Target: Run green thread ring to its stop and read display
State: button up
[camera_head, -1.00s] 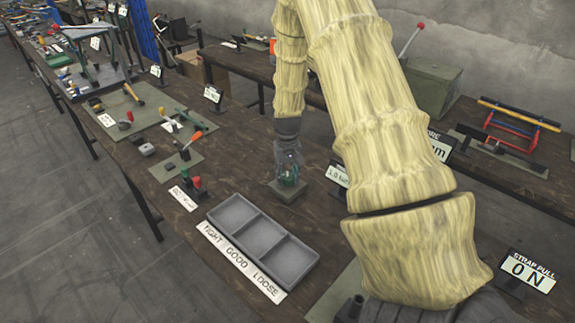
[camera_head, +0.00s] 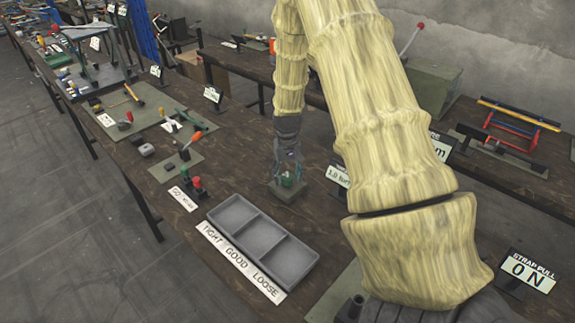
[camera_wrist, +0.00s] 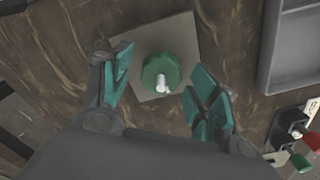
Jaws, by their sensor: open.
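The green thread ring (camera_wrist: 161,73) sits around a pale stud on a square grey base plate (camera_wrist: 179,36); in the wrist view it lies between the fingertips. In the head view the ring (camera_head: 287,181) is small and partly hidden by the fingers. My gripper (camera_wrist: 158,92) is open, with one teal-padded finger on each side of the ring and visible gaps between. In the head view my gripper (camera_head: 288,166) points down over the plate. A display sign (camera_head: 338,176) reading about "1.0 turn" stands just right of it, partly hidden by my arm.
A grey three-part tray (camera_head: 262,240) labelled TIGHT, GOOD, LOOSE lies in front. A STRAP PULL display (camera_head: 526,272) reads "0 N" at right. Bare wood surrounds the ring's plate.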

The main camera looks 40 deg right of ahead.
aim_at(288, 176)
notch_tip(288, 176, up, 11)
jog(key=shift+r, duration=0.2)
dwell(0.3)
dwell(0.8)
jog(key=shift+f, duration=6)
